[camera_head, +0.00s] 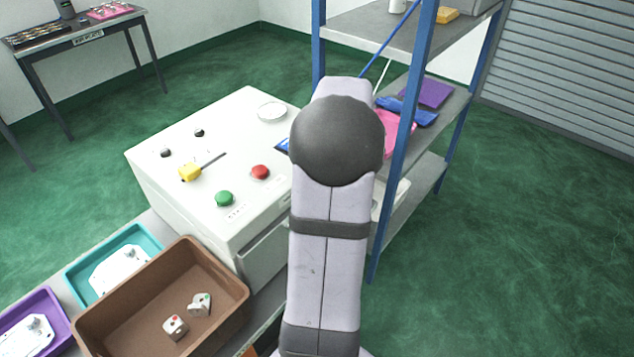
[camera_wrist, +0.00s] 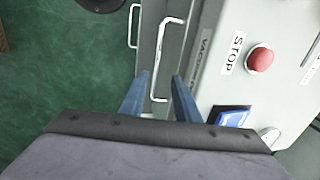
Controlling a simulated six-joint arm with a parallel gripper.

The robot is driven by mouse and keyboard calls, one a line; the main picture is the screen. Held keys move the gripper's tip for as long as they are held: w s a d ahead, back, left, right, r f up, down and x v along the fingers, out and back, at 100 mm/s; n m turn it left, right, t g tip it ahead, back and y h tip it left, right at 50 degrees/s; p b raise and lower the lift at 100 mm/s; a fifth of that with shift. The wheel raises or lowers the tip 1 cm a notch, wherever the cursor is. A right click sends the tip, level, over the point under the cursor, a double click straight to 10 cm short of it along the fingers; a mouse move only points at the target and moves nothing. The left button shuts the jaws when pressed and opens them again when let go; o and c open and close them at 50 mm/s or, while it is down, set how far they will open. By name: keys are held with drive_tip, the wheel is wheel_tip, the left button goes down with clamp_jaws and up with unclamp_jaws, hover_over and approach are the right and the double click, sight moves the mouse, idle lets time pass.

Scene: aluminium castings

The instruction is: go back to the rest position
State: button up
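My gripper (camera_wrist: 160,80) shows in the wrist view as two blue fingers with a clear gap between them, so it is open and holds nothing. A white bar handle (camera_wrist: 163,62) on a grey front panel lies in line with the gap. I cannot tell how far it is beyond the fingertips. In the head view my arm fills the middle of the picture and hides my gripper. The rest position has no visible marker.
Beside my gripper is the white machine (camera_head: 150,165), with a red STOP button (camera_wrist: 260,59) and green button (camera_head: 224,198). A blue-framed shelf (camera_head: 400,150) stands right of it. Green floor (camera_head: 520,230) is open at right.

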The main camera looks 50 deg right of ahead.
drive_tip(key=s+a+f+n+g, duration=0.2)
drive_tip(key=s+a+f+n, duration=0.5)
drive_tip(key=a, duration=0.3)
drive_tip(key=w+a+r+n, duration=0.1)
drive_tip(key=a+n, duration=0.4)
drive_tip(key=a, duration=0.7)
drive_tip(key=w+a+n, duration=0.1)
drive_tip(key=a+n, duration=0.5)
drive_tip(key=a, duration=0.7)
drive_tip(key=shift+w+r, duration=0.35)
